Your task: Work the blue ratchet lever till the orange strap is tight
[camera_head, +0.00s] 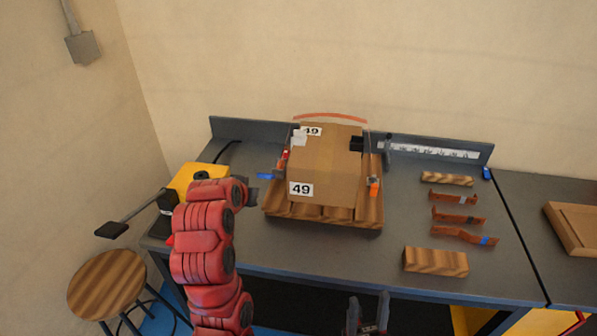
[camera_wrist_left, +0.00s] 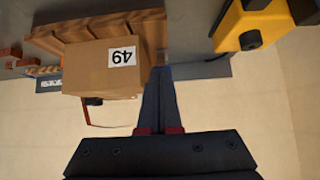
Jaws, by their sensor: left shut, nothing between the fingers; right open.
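A cardboard box (camera_head: 328,165) labelled 49 sits on a wooden pallet (camera_head: 278,212) on the bench; the box also shows in the left wrist view (camera_wrist_left: 95,70). The orange strap (camera_head: 330,115) bows up in a loose arc above the box. The small blue lever (camera_head: 265,176) sticks out left from a red fitting (camera_head: 284,160) at the box's left side. My left gripper (camera_head: 252,195) is beside the lever, mostly hidden by its red wrist; contact cannot be told. In the left wrist view its fingers (camera_wrist_left: 160,90) are shut and empty. My right gripper (camera_head: 367,312) is open and empty at the bottom edge.
An orange piece (camera_head: 374,187) hangs at the box's right side. Several bent copper bars (camera_head: 458,217) and wood blocks (camera_head: 436,261) lie on the right. A yellow machine (camera_head: 188,180) with a long handle stands left, near a stool (camera_head: 106,284).

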